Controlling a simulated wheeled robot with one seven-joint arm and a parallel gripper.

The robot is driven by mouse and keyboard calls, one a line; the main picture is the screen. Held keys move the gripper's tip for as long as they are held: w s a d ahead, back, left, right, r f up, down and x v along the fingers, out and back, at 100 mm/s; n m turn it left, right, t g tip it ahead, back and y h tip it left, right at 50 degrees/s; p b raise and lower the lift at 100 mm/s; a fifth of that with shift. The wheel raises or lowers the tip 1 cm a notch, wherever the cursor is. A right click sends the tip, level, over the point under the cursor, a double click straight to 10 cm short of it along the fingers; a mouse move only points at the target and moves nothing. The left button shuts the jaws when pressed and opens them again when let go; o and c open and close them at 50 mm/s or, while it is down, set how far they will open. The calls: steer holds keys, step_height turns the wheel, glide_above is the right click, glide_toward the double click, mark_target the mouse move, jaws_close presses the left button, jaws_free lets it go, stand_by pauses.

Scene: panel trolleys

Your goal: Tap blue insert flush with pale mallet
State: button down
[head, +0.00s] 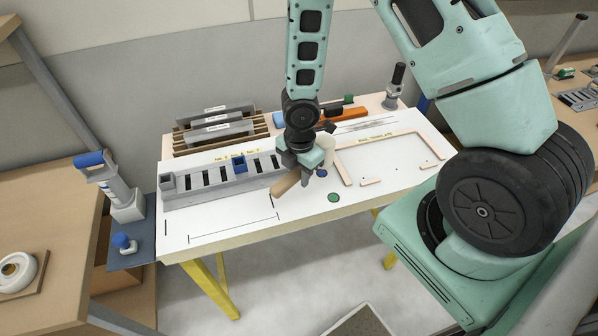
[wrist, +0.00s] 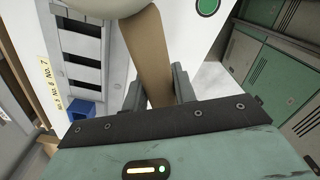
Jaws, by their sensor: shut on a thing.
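The pale mallet is in my gripper (head: 304,178). Its tan handle (head: 285,186) sticks out to the lower left of the jaws, and its cream head (head: 327,147) is partly hidden behind them. In the wrist view, my gripper (wrist: 158,88) is shut around the tan handle (wrist: 146,45), and the pale head (wrist: 95,4) is cut off by the top edge. The blue insert (head: 240,165) sits in the grey slotted rail (head: 190,198), left of my gripper, and seems to stand above its top. It also shows in the wrist view (wrist: 82,111), left of the jaws.
The white bench top (head: 235,218) carries a labelled frame outline (head: 375,140) on the right and a green disc (head: 334,197) near the front. A rack of grey panels (head: 215,125) stands behind the rail. A blue-handled tool (head: 90,158) stands beyond the left edge.

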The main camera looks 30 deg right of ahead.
step_height(320, 180, down, 6)
steer(key=b, duration=0.4)
steer(key=shift+r, duration=0.1)
steer(key=shift+r+p, duration=0.6)
steer(key=shift+r, duration=0.05)
step_height(320, 180, up, 5)
steer(key=p, duration=0.5)
step_height(320, 180, up, 6)
steer(key=p, duration=0.6)
glide_above(299, 194)
steer(key=shift+r, duration=0.1)
